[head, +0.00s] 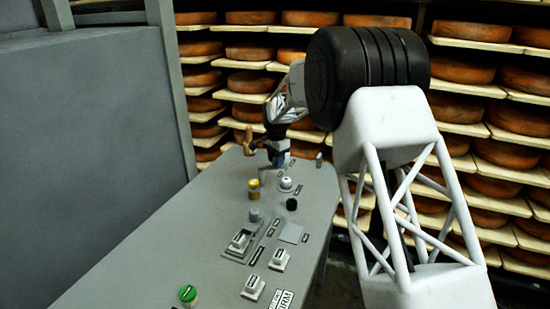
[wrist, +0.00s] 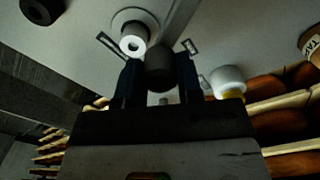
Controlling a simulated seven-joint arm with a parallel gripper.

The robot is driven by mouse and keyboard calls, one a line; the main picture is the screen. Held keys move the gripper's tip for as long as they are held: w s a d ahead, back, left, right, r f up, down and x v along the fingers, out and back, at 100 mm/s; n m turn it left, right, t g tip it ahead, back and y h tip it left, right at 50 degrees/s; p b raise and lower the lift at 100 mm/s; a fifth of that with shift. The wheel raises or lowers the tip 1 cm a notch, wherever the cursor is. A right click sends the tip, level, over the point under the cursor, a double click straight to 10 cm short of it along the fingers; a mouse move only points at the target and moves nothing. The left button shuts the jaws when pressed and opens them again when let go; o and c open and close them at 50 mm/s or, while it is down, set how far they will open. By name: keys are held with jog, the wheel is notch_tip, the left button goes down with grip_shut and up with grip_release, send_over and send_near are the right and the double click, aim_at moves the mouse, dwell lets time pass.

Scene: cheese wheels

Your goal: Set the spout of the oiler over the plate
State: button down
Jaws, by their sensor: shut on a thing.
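My gripper (wrist: 160,80) is shut on a dark, round-topped thing (wrist: 160,66), which appears to be the oiler. In the head view my gripper (head: 278,152) is low over the far part of the grey bench. A thin grey piece, perhaps the spout, sticks out left below the gripper; most of the held thing is hidden there. I cannot tell whether the held thing touches the bench.
The grey bench (head: 190,235) carries a yellow cylinder (head: 254,188), a white knob (head: 286,184), a black knob (head: 292,204), labelled switches (head: 279,260) and a green button (head: 188,294). Shelves of cheese wheels (head: 250,82) stand behind. A large grey block (head: 90,130) is at left.

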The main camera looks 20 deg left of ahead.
jog(key=shift+s+d+m, duration=0.2)
jog(key=shift+s+m, duration=0.2)
jog(key=shift+m, duration=0.35)
jog(key=shift+s+d+m, duration=0.15)
jog(key=shift+s+m, duration=0.2)
jog(key=shift+m, duration=0.4)
jog(key=c, duration=0.8)
grip_release()
jog(key=shift+r, duration=0.15)
jog(key=shift+r, duration=3.75)
jog(key=shift+d+r, duration=0.1)
